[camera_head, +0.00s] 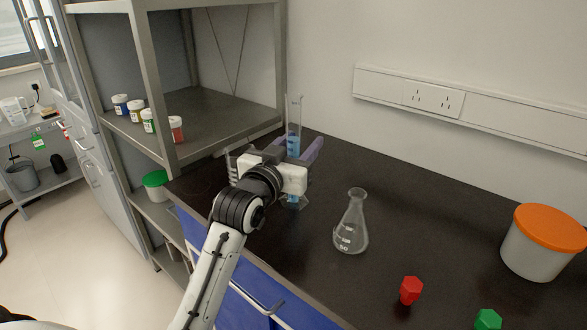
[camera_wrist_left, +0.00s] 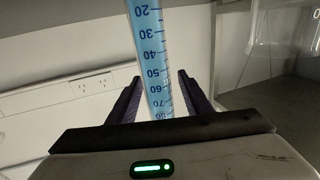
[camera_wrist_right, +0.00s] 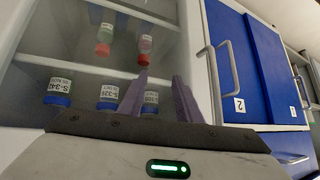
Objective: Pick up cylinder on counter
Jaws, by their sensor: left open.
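A graduated cylinder (camera_head: 294,117) with blue liquid stands upright on the dark counter (camera_head: 310,270), near the metal shelf. My left gripper (camera_head: 312,148) is at the cylinder, with its two purple fingers pointing toward the back of the counter. In the left wrist view the cylinder (camera_wrist_left: 152,55) passes between the open fingers (camera_wrist_left: 156,97), with a visible gap on each side. The gripper's body hides the cylinder's middle in the head view; its base shows below. My right gripper (camera_wrist_right: 159,95) shows in its own wrist view, with its fingers apart and nothing seen between them.
A glass flask (camera_head: 351,225) stands right of the cylinder. A red block (camera_head: 410,290), a green block (camera_head: 487,319) and a tub with an orange lid (camera_head: 537,250) are farther right. The metal shelf (camera_head: 156,80) with small jars is at left. My right gripper faces jars and blue cabinet doors (camera_wrist_right: 262,65).

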